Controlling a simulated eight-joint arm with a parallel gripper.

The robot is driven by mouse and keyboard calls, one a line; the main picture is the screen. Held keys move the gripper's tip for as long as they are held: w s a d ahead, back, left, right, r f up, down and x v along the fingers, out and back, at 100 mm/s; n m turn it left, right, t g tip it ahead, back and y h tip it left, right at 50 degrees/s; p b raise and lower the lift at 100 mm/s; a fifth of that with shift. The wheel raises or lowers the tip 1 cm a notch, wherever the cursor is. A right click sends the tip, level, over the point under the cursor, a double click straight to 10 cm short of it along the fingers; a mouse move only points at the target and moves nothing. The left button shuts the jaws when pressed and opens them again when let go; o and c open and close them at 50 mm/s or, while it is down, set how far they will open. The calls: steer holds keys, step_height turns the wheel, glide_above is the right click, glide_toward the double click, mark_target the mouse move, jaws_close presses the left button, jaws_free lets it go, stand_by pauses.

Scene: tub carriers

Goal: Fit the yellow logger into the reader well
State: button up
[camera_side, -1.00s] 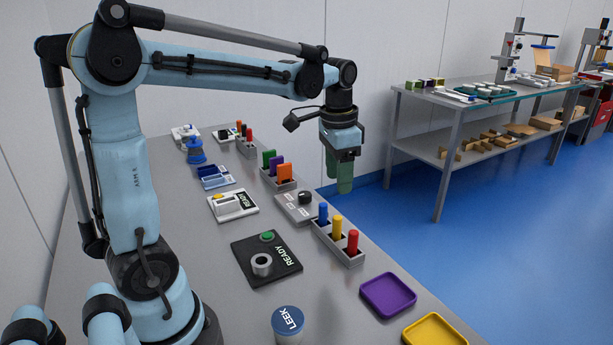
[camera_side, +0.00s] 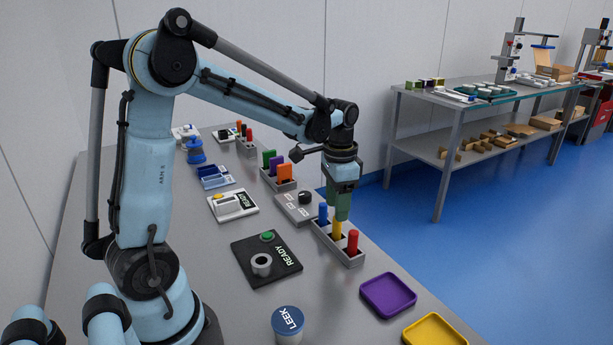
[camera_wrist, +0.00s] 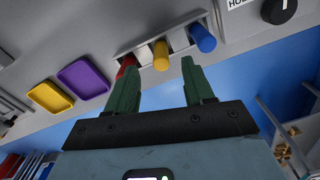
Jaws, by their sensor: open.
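The yellow logger (camera_side: 337,230) stands upright in the middle slot of a grey rack (camera_side: 350,258), between a blue one (camera_side: 323,213) and a red one (camera_side: 353,241). My gripper (camera_side: 341,214) points down right over the yellow logger, its fingers overlapping the logger's top in the side view. In the wrist view the fingers are spread apart, with the yellow logger (camera_wrist: 160,55) between and just beyond their tips. A grey ring-shaped well (camera_side: 261,265), seemingly the reader well, sits on a black plate marked READY (camera_side: 283,256), with a green button (camera_side: 267,237). It looks empty.
A purple tray (camera_side: 388,295) and a yellow tray (camera_side: 435,330) lie at the near right. A jar labelled LEEK (camera_side: 288,322) stands at the front. A grey box with a black knob (camera_side: 306,198) sits behind the rack, and a three-colour block holder (camera_side: 283,184) farther back.

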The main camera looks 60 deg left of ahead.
mark_target(337, 230)
steer(key=shift+w+f, duration=0.15)
steer(key=shift+f, duration=2.1)
steer(key=shift+c, duration=0.3)
jaws_close()
